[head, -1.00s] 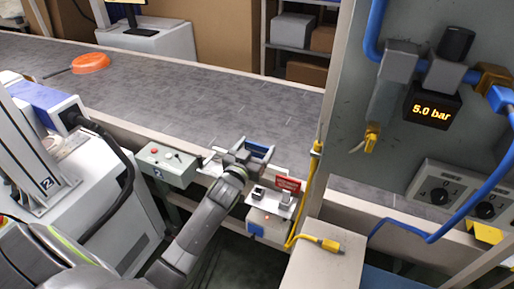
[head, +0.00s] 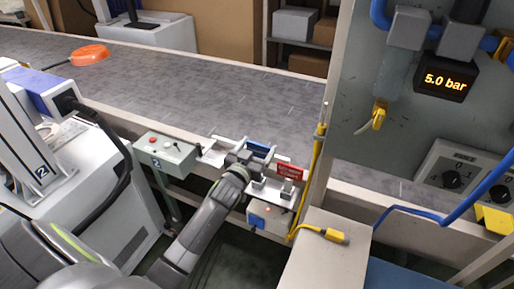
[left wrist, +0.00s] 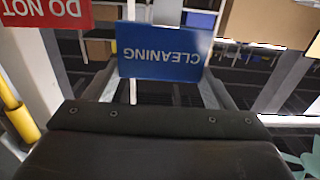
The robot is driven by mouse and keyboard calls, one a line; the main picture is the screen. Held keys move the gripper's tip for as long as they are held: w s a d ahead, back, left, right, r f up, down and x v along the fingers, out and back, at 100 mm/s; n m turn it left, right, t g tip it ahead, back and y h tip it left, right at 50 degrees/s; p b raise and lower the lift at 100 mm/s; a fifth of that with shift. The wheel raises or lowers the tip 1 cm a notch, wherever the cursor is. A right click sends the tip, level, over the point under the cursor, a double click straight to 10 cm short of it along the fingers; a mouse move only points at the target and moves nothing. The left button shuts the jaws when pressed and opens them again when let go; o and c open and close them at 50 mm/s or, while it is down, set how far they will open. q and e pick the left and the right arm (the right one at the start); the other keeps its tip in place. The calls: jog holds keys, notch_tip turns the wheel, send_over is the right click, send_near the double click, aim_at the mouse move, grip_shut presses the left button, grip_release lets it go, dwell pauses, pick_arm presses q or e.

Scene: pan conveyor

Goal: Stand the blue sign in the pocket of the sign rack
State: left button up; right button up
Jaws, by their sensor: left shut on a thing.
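The blue sign (head: 259,149) is held by my left gripper (head: 246,156) near the conveyor's front edge. In the left wrist view the blue sign (left wrist: 165,52) reads "CLEANING", upside down in the picture, and stands between the gripper's fingers. The sign rack (head: 268,187) is a pale metal piece with dark blocks, just right of and below the gripper in the head view. A red sign (head: 290,172) stands at the rack, right of the blue sign; its "DO NOT" face (left wrist: 45,12) shows in the left wrist view. The blue sign's lower edge and the pocket are hidden. My right gripper is out of view.
A green-grey button box (head: 165,150) stands left of my gripper. A yellow post (head: 318,160) and a panel with a "5.0 bar" display (head: 445,82) stand to the right.

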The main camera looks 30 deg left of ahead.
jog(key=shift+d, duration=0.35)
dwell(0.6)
pick_arm(q)
jog(key=shift+f+b, duration=0.6)
jog(key=shift+f, duration=0.15)
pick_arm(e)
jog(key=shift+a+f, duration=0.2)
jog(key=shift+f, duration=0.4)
pick_arm(q)
jog(key=shift+f+b, duration=1.45)
jog(key=shift+f, duration=0.1)
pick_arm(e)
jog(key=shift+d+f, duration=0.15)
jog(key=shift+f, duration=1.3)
pick_arm(q)
jog(key=o, duration=1.3)
jog(key=shift+s, duration=0.1)
jog(key=s, duration=0.5)
jog(key=s+b, duration=0.1)
jog(key=s, duration=0.5)
jog(key=s+d, duration=0.1)
jog(key=s, duration=0.5)
jog(key=shift+s, duration=0.15)
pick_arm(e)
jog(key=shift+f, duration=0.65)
